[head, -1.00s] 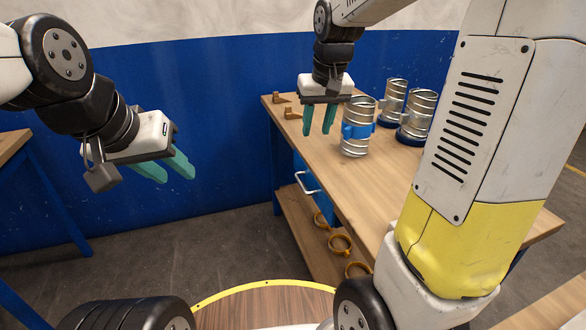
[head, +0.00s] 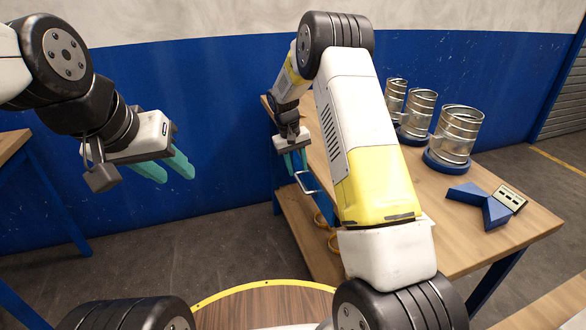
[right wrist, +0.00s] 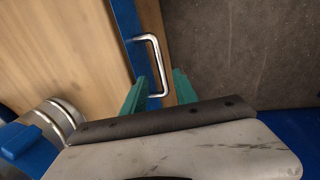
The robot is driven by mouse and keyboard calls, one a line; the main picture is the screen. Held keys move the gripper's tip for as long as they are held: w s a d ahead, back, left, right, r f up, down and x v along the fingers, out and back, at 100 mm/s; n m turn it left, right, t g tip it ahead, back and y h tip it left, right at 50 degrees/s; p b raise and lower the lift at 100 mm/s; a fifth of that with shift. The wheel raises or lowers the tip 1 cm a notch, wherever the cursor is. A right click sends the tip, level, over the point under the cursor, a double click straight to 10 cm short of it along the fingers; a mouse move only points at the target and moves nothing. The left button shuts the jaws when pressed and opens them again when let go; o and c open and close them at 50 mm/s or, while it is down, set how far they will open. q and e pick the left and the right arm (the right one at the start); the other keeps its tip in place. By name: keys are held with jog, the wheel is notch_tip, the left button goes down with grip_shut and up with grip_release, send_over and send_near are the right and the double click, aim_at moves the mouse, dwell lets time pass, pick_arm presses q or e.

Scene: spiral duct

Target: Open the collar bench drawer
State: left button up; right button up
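The collar bench drawer has a blue front (right wrist: 126,30) and a silver bar handle (right wrist: 153,50); in the head view the handle (head: 303,185) sticks out below the bench top's left edge. The drawer looks closed. My right gripper (head: 295,162) points down at the handle. In the right wrist view its teal fingers (right wrist: 160,88) are apart, with one end of the handle between them and no visible grip on it. My left gripper (head: 170,167) hangs empty at the left with its fingers apart, away from the bench.
The wooden bench top (head: 450,240) carries several silver duct pieces, one (head: 455,135) on a blue base. A blue angled block (head: 483,205) lies near the right. Orange collars (head: 322,220) sit on the lower shelf. My right arm hides much of the bench. Floor left of the bench is clear.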

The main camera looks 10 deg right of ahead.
aim_at(301, 182)
jog(key=f, duration=0.2)
jog(key=d+f, duration=0.1)
jog(key=f, duration=0.2)
jog(key=shift+w+f, duration=0.1)
jog(key=shift+f, duration=0.05)
grip_shut()
dwell(1.3)
